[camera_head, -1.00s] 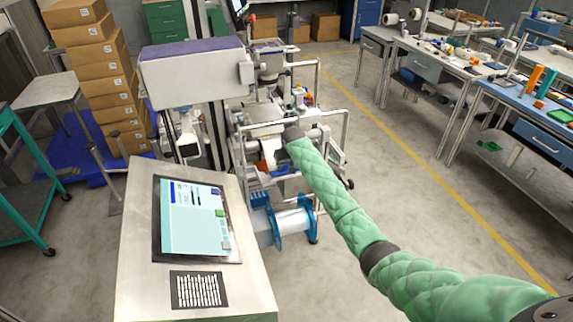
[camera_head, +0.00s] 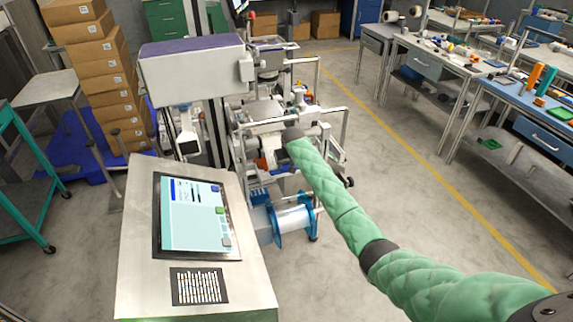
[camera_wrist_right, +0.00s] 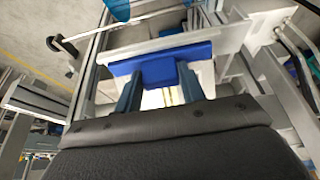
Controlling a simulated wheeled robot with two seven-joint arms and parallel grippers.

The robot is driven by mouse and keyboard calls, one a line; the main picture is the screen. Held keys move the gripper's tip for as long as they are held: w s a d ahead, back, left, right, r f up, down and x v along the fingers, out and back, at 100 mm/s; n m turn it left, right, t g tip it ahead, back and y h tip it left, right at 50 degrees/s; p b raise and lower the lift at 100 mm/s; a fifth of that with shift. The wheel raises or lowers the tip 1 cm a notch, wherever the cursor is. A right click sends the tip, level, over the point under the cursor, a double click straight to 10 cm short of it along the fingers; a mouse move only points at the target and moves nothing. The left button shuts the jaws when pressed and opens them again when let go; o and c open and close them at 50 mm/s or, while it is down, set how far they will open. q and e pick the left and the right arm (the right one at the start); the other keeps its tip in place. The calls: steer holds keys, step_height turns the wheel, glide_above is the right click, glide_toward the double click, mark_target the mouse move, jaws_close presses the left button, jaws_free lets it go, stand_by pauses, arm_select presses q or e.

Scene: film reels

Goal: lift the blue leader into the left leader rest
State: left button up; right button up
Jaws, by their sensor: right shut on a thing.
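My right arm, in a green quilted sleeve, reaches from the lower right to the machine in the head view. Its gripper is mostly hidden there by the dark wrist and the frame bars. In the right wrist view my right gripper (camera_wrist_right: 159,92) has its two fingers against a blue block-like piece, the blue leader (camera_wrist_right: 165,68), and is shut on it. The leader lies along a pale metal bar (camera_wrist_right: 160,45); I cannot tell whether they touch. I cannot make out the left leader rest. My left gripper is not in view.
A blue-flanged reel with white film (camera_head: 292,218) sits low on the machine. A console with a screen (camera_head: 195,220) stands in front, and a purple-topped machine housing (camera_head: 195,68) is behind it. Metal frame bars (camera_head: 280,122) surround the work spot. Open floor (camera_head: 400,170) lies to the right.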

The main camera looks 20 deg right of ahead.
steer(key=shift+s+f, duration=0.1)
steer(key=shift+f, duration=0.1)
steer(key=o, duration=0.9)
steer(key=shift+o, duration=1.4)
steer(key=shift+r, duration=0.25)
steer(key=shift+b+v, duration=0.55)
steer(key=shift+v, duration=0.55)
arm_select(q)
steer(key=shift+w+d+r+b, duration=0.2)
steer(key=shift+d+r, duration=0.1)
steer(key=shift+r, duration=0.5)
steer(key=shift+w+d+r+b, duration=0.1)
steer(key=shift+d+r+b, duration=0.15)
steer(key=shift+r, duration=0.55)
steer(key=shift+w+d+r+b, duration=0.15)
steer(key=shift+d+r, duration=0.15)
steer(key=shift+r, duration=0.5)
arm_select(e)
steer(key=shift+v, duration=2.55)
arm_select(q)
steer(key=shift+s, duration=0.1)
